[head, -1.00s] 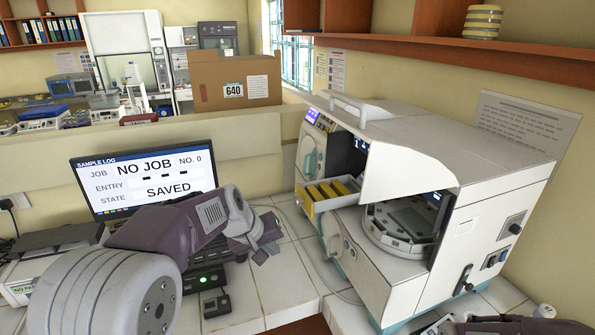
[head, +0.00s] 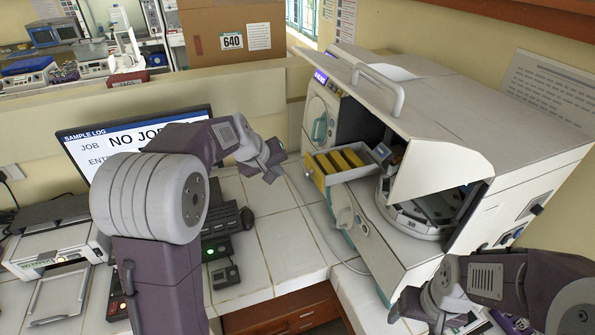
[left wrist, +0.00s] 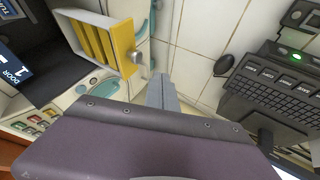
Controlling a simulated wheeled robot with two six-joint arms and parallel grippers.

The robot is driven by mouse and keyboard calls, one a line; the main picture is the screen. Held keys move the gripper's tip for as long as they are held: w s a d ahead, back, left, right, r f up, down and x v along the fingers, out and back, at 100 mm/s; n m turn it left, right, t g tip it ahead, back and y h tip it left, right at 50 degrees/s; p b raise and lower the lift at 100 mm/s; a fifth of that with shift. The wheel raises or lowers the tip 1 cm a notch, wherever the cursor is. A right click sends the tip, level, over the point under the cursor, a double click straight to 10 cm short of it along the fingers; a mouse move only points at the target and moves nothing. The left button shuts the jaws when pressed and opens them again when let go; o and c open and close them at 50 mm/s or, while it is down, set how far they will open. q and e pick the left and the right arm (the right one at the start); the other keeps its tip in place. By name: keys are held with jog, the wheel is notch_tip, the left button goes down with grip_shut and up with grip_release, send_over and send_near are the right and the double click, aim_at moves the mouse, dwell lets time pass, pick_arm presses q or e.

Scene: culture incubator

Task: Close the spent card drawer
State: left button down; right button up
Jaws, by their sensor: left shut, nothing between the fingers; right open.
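The spent card drawer (head: 345,172) stands pulled out of the white incubator (head: 465,120), with yellow dividers or cards inside. My right gripper (head: 425,312) is open and empty, low at the right by the incubator's front corner.
The incubator's large lid (head: 440,150) is raised over a round carousel (head: 420,210). A monitor (head: 115,140), keyboard (head: 225,215) and mouse (left wrist: 223,65) are left of the drawer. Tiled bench (head: 285,245) in front of the drawer is clear.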

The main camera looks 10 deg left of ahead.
pick_arm(q)
jog(key=w+d+f+p, duration=0.3)
jog(key=w+d+f, duration=0.1)
jog(key=w+f, duration=0.1)
jog(key=shift+w+f+p, duration=0.15)
jog(key=shift+w+p, duration=0.15)
jog(key=shift+w, duration=0.3)
jog(key=shift+d, duration=0.15)
